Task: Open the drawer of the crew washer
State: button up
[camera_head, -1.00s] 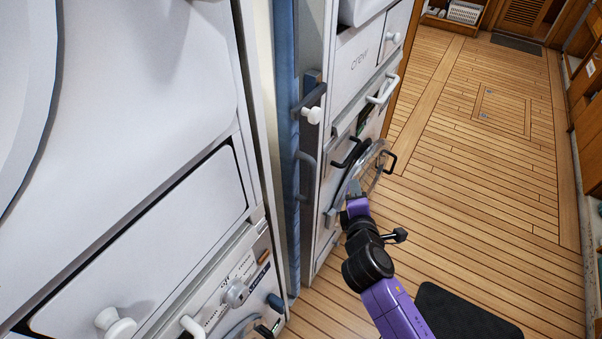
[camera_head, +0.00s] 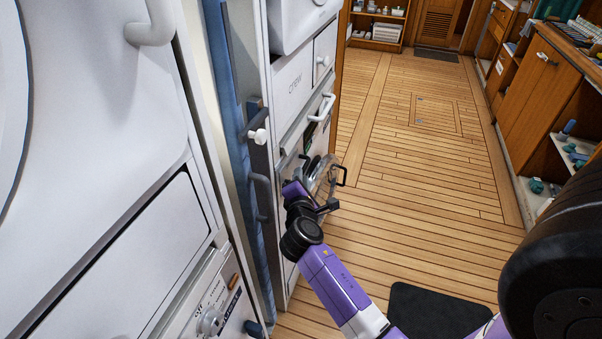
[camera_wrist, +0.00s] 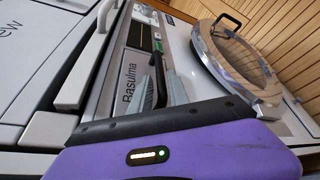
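The crew washer stands in the stack right of the blue strip, below the white panel lettered "crew" (camera_head: 297,85). Its round glass door (camera_wrist: 240,60) is at right in the wrist view and hangs ajar. A pale front lettered "Basulma" (camera_wrist: 128,75), apparently the drawer front, lies left of my fingers. My gripper (camera_wrist: 162,88) is at the washer's front, its two grey fingers apart. A dark bar with a green part (camera_wrist: 160,75) shows between them; whether they touch it is unclear. In the head view my wrist hides the fingertips and most of the drawer area.
The nearer machine (camera_head: 130,245) fills the left. A dark mat (camera_head: 435,310) lies on the floor. The wooden floor at right is mostly clear.

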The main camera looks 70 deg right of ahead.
jog(key=shift+x, duration=1.55)
jog(key=shift+c, duration=0.2)
grip_shut()
jog(key=shift+s, duration=0.1)
